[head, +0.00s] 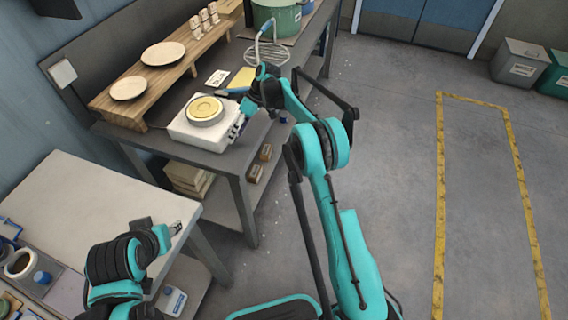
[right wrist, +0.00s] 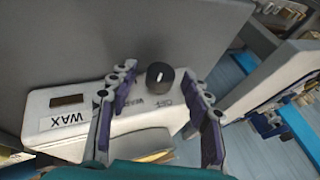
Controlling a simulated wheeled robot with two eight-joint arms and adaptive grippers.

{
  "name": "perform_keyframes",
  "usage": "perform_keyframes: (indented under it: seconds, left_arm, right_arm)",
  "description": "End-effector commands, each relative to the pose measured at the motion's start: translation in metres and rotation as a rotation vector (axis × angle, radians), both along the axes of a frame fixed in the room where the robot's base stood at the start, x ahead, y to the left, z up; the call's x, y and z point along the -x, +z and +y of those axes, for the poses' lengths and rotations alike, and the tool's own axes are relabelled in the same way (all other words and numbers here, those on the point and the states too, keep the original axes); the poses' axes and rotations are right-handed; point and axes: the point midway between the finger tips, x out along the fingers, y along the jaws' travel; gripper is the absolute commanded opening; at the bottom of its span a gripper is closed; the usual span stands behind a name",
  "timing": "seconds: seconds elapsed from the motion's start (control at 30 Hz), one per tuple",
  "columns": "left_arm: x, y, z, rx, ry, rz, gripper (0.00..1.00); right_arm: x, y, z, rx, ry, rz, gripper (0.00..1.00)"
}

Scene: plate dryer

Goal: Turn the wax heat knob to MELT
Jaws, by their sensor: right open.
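The black wax heat knob (right wrist: 160,76) sits on the front of a white heater unit (right wrist: 52,105) labelled WAX in the right wrist view. In the head view the white heater (head: 190,131) carries a round pan of yellow wax (head: 205,110), and my gripper hides the knob. My right gripper (head: 240,124) is at the heater's right-hand side. In the right wrist view it is open, with the knob between its fingers; I cannot tell whether they touch it. My left gripper (head: 177,228) is near the white table, its jaw state unclear.
A wooden shelf (head: 103,99) with two plates stands behind the heater. The white-topped table (head: 95,197) is at left. Open floor lies to the right.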

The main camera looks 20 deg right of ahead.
Motion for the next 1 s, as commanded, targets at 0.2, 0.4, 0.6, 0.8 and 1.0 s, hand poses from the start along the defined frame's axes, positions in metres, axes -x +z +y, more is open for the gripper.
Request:
perform_keyframes:
  seconds: [0.2, 0.4, 0.6, 0.8, 1.0]
  left_arm:
    - [0.000, -0.009, 0.000, 0.000, 0.000, 0.000, 0.40]
    - [0.000, -0.022, 0.000, 0.000, 0.000, 0.000, 0.40]
    - [0.000, 0.000, 0.000, 0.000, 0.000, 0.000, 0.40]
    - [0.000, 0.009, 0.000, 0.000, 0.000, 0.000, 0.40]
    - [0.000, -0.003, 0.000, 0.000, 0.000, 0.000, 0.40]
  right_arm:
    - [0.005, 0.000, 0.004, 0.119, 0.003, -0.164, 0.49]
    - [0.009, 0.000, 0.006, 0.250, 0.004, -0.345, 0.49]
    - [0.016, 0.045, -0.009, 0.255, -0.001, -0.350, 0.49]
    - [0.028, 0.081, -0.022, 0.257, -0.010, -0.349, 0.49]
    - [0.059, 0.101, -0.035, 0.280, -0.113, -0.346, 0.49]
